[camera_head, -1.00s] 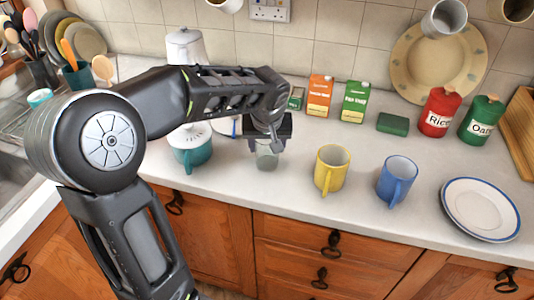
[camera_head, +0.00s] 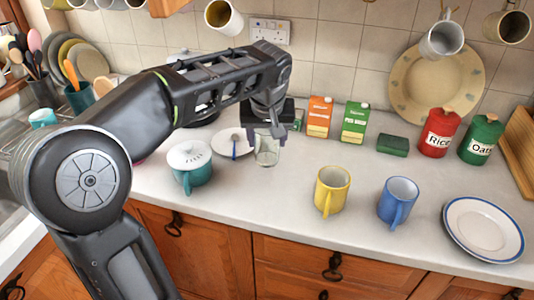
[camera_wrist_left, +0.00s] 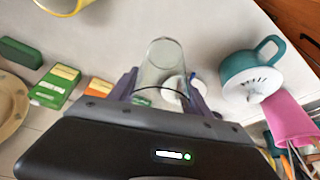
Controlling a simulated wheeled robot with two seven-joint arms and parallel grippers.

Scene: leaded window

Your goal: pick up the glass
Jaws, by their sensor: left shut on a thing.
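The clear glass (camera_head: 267,152) is held in my left gripper (camera_head: 266,134), whose fingers are shut on its sides. In the head view the glass hangs below the gripper in front of a white saucer and looks lifted above the counter. In the left wrist view the glass (camera_wrist_left: 163,62) stands out between the two fingers (camera_wrist_left: 162,92), with its rim toward the top of the picture. The gripper hides part of it. My right gripper is not in view.
A teal lidded pot (camera_head: 190,168) stands left of the glass. A yellow mug (camera_head: 332,192) and a blue mug (camera_head: 398,202) stand to its right. Orange (camera_head: 319,117) and green (camera_head: 354,123) cartons stand behind. A white plate (camera_head: 483,229) lies far right. The counter (camera_head: 270,205) in front is clear.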

